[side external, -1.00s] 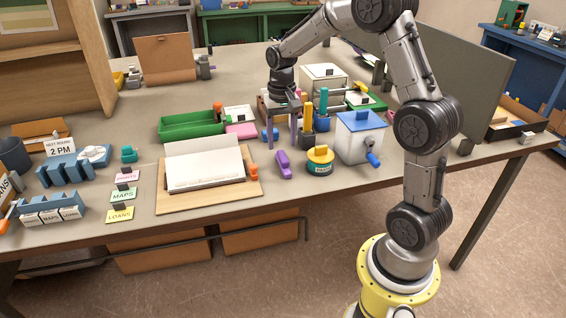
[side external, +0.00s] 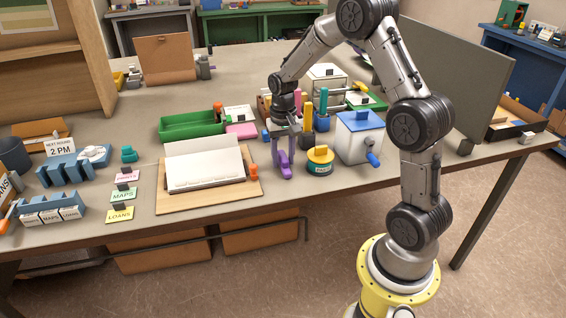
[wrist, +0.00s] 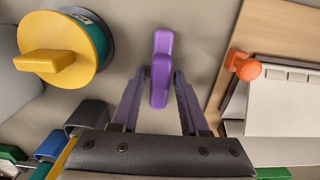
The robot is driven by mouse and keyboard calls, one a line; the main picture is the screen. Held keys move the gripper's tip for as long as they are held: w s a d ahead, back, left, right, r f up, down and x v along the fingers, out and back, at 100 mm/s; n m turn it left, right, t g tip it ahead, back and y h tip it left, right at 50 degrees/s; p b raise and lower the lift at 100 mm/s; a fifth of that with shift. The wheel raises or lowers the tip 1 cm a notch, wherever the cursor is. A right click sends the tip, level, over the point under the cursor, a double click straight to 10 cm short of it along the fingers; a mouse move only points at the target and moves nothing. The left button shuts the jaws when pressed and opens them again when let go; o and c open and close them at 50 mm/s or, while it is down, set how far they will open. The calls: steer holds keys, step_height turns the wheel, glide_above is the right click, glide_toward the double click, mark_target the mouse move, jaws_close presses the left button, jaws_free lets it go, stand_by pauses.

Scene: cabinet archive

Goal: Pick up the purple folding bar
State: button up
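The purple folding bar (side external: 284,169) lies on the bench, right of the wooden board with the white paper. In the wrist view the purple bar (wrist: 161,60) shows between and beyond my fingertips. My gripper (side external: 282,157) points down over the bar. It is open, with one finger on each side of the bar in the wrist view (wrist: 160,75). A narrow gap shows beside each finger, so it is not clamped. In the side view the fingers partly hide the bar, and I cannot tell how far they reach down beside it.
A yellow-topped round tin (side external: 320,161) stands close on the right, with a white box with a blue lid (side external: 359,138) beyond it. The wooden board (side external: 208,195) and an orange knob (wrist: 247,68) are close on the left. Bench in front of the bar is clear.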

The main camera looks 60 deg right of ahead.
mark_target(283, 156)
jaws_close()
steer(key=shift+r, duration=0.55)
step_height(283, 156, up, 2)
steer(key=shift+r, duration=0.25)
steer(key=s+a+r, duration=0.3)
steer(key=s+r, duration=0.1)
steer(key=s, duration=0.2)
steer(key=s+a+r, duration=0.2)
steer(key=s+r, duration=0.3)
steer(key=s, duration=0.1)
steer(key=shift+s+a+r, duration=0.2)
steer(key=shift+s+a, duration=0.2)
